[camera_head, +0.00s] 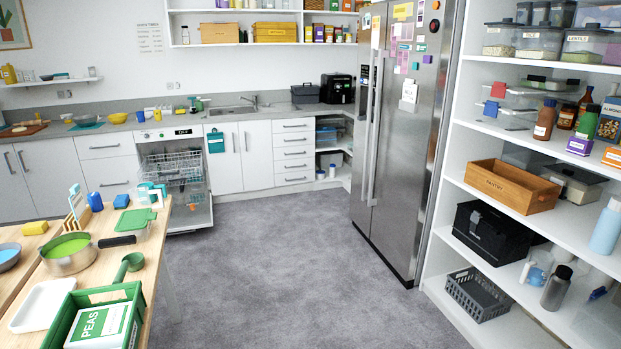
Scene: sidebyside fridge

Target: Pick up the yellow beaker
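A small yellow cup-like thing (157,115), which may be the yellow beaker, stands on the back counter above the open dishwasher. It is too small to tell for sure. A blue cup (140,116) stands just left of it. A yellow pitcher-like thing (8,74) is on the wall shelf at the far left. Neither of my grippers shows in the head view.
An open dishwasher (186,208) with its rack out stands below the back counter. A wooden table (150,262) with a pan (70,262) and a green crate (52,335) fills the lower left. A fridge (405,150) and shelves stand right. The grey floor (275,260) between is clear.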

